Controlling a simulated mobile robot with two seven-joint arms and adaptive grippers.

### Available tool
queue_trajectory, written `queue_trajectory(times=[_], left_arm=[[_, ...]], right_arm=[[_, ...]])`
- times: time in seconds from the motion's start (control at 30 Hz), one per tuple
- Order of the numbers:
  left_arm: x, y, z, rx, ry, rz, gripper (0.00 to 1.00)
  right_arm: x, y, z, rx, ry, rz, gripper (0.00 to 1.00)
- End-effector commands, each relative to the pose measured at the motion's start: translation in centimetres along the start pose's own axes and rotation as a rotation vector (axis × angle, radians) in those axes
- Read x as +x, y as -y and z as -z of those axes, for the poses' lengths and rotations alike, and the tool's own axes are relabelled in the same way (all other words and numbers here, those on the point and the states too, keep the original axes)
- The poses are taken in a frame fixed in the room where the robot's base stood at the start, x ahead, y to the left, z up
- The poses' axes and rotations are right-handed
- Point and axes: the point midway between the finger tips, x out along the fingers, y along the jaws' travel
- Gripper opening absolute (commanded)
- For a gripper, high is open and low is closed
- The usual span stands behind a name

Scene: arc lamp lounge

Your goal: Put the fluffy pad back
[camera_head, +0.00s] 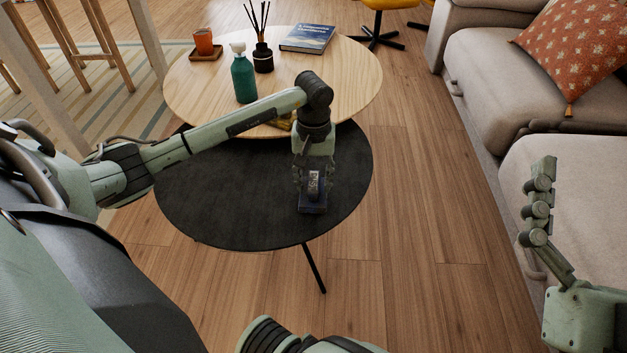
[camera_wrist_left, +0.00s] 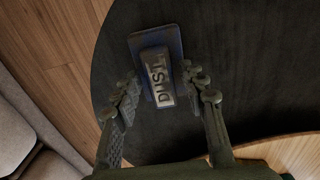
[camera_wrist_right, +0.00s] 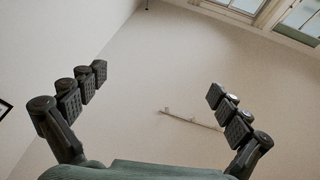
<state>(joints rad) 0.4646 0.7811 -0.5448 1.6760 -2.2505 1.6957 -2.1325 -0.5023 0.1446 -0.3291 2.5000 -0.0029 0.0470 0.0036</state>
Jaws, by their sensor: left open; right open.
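A small dark blue item with a pale label reading "DUST" (camera_wrist_left: 158,82) lies on the black round table (camera_head: 225,200). In the head view this item (camera_head: 313,208) is at the table's right front part. I cannot make out a fluffy surface on it. My left gripper (camera_head: 312,190) points down over it. In the left wrist view the open fingers (camera_wrist_left: 160,88) stand on either side of it, with a gap visible at the left finger. My right gripper (camera_wrist_right: 157,82) is open and empty, raised at the right by the sofa.
The higher wooden table (camera_head: 345,85) behind holds a green bottle (camera_head: 243,80), a reed diffuser (camera_head: 263,58), an orange cup (camera_head: 203,41), a book (camera_head: 308,38) and a yellowish thing (camera_head: 280,122) partly behind my arm. A sofa (camera_head: 500,75) stands at right. Bare floor (camera_head: 420,200) lies between.

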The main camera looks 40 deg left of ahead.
Motion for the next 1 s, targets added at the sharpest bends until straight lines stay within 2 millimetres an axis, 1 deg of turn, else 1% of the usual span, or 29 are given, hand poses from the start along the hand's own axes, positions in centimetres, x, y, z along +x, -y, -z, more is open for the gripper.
queue_trajectory(times=[0.03,0.3,0.4,0.5,0.67,1.0], left_arm=[[-1.3,0.1,0.2,0.0,-0.007,0.0,0.42],[-7.2,0.0,0.2,0.001,-0.008,-0.001,0.42],[-9.0,0.1,0.2,0.0,-0.006,0.0,0.42],[-10.3,0.0,0.1,0.0,-0.005,0.0,0.42],[-11.3,0.0,0.1,0.0,-0.003,0.0,0.42],[-11.4,0.0,0.1,0.0,-0.002,0.001,0.42]], right_arm=[[0.0,0.1,0.0,0.001,0.012,0.001,1.0],[-0.2,0.2,-1.9,0.003,0.128,0.003,1.0],[-0.4,-0.2,-3.0,-0.008,0.178,-0.004,1.0],[-0.6,-0.5,-3.7,-0.015,0.213,-0.008,1.0],[-0.7,-0.7,-4.3,-0.02,0.242,-0.011,1.0],[-0.7,-0.8,-4.4,-0.021,0.246,-0.012,1.0]])
